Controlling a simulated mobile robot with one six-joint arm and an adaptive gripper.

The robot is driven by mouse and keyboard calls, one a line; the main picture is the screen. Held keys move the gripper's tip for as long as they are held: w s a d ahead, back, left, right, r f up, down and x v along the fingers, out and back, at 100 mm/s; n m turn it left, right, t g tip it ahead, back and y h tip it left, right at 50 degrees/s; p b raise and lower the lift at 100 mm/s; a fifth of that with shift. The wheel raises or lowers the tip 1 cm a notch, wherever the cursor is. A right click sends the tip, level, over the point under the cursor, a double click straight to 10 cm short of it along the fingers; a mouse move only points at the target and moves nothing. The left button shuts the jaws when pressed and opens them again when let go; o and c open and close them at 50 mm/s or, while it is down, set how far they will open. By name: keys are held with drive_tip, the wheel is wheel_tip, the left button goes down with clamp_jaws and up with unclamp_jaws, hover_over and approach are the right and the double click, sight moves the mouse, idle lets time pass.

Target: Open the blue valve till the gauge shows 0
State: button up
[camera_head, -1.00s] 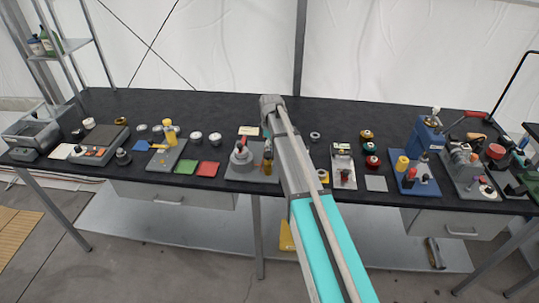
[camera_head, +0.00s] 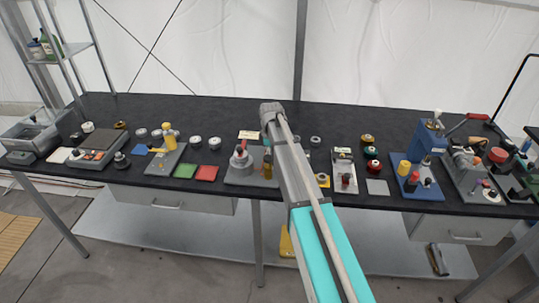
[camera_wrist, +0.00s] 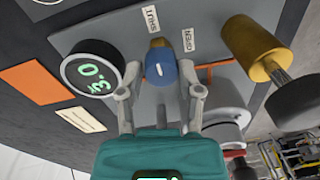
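The blue valve (camera_wrist: 160,70) is a small knob with a white mark in the wrist view, on a grey panel. The mark points up the picture, between the label SHUT (camera_wrist: 151,19) and the label OPEN (camera_wrist: 188,41). The round black gauge (camera_wrist: 92,76) left of it shows green digits that look like 3.0, seen tilted. My gripper (camera_wrist: 160,67) is open, with one finger on each side of the valve. Small gaps seem to show between the fingers and the knob. In the head view my arm hides the gripper, and I cannot make out the valve.
A brass-coloured cylinder (camera_wrist: 248,45) stands close to the right finger. An orange plate (camera_wrist: 36,83) and a white label (camera_wrist: 80,120) lie left. In the head view, the black table (camera_head: 225,115) carries several devices on both sides of my arm; its back strip is clear.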

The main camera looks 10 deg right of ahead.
drive_tip(key=c, duration=0.4)
drive_tip(key=shift+a, duration=0.15)
clamp_jaws()
